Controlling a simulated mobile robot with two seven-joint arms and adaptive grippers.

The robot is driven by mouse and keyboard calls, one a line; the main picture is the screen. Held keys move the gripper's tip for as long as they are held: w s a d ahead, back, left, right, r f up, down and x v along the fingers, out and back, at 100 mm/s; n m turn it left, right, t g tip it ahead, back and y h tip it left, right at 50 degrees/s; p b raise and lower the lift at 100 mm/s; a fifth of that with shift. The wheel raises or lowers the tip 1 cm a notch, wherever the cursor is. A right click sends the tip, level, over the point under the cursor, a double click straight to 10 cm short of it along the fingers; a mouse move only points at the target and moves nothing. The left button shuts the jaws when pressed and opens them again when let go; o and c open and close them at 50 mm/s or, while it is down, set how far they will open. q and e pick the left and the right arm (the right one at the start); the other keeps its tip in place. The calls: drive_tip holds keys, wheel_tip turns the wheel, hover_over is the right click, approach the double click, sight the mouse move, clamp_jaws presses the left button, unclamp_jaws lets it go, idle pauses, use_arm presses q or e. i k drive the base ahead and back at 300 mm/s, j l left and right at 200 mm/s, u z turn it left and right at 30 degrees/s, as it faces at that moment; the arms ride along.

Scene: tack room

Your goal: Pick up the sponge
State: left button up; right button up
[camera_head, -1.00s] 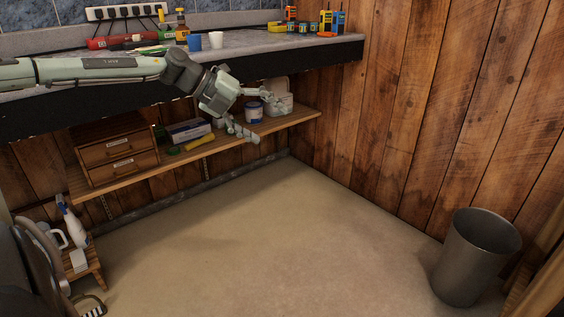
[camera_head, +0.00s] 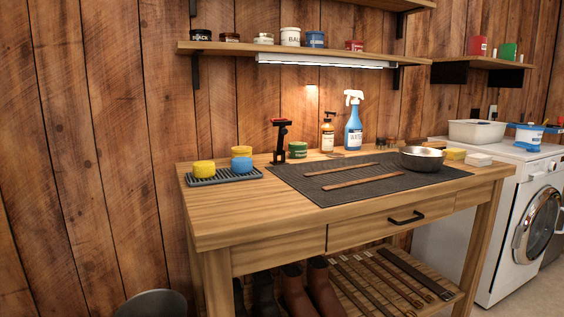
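A yellow block that looks like a sponge (camera_head: 454,154) lies at the right back of the wooden workbench (camera_head: 225,224), behind and right of a metal bowl (camera_head: 422,158). A white block (camera_head: 478,160) lies just right of it. Neither of my grippers is in view.
A dark mat (camera_head: 310,188) with two strap-like strips covers the bench's middle. A blue spray bottle (camera_head: 353,128), an amber bottle (camera_head: 327,136) and a green tin (camera_head: 297,150) stand behind it. A washing machine (camera_head: 500,230) stands right. The bench's front left is clear.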

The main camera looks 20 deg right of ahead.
sight(239, 164)
drive_tip(key=i+j+z, duration=0.25)
drive_tip(key=z, duration=0.15)
drive_tip(key=i+j+z, duration=0.2)
drive_tip(key=j+z, duration=0.25)
drive_tip(key=i+j+z, duration=0.15)
drive_tip(key=z, duration=0.25)
drive_tip(key=j+z, duration=0.85)
drive_tip(key=j, duration=0.15)
drive_tip(key=j+z, duration=0.45)
drive_tip(key=k+l, duration=0.05)
